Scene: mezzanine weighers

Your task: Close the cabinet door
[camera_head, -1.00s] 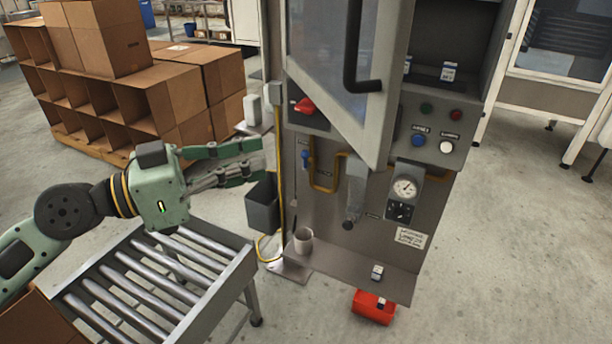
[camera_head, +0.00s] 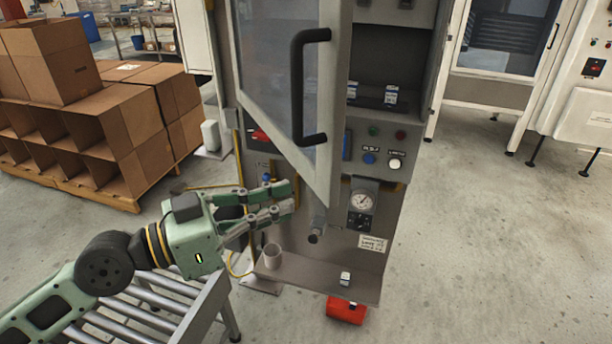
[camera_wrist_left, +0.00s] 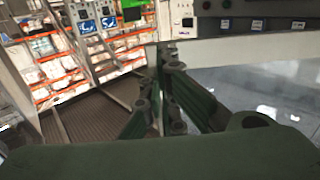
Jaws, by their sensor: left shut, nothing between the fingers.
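The cabinet (camera_head: 380,50) stands upright in the middle of the head view. Its door (camera_head: 333,140) has a grey frame, a glass pane and a black bar handle (camera_head: 299,90), and it stands open, swung out towards me. Shelves with small boxes show to the right of the door. My right gripper is not in view.
A roller conveyor (camera_head: 190,300) stands at the lower left. Cardboard boxes (camera_head: 95,120) are stacked on a pallet at the left. A cup (camera_head: 272,256) stands on the cabinet's lower ledge, and a red box (camera_head: 346,310) lies on the floor below.

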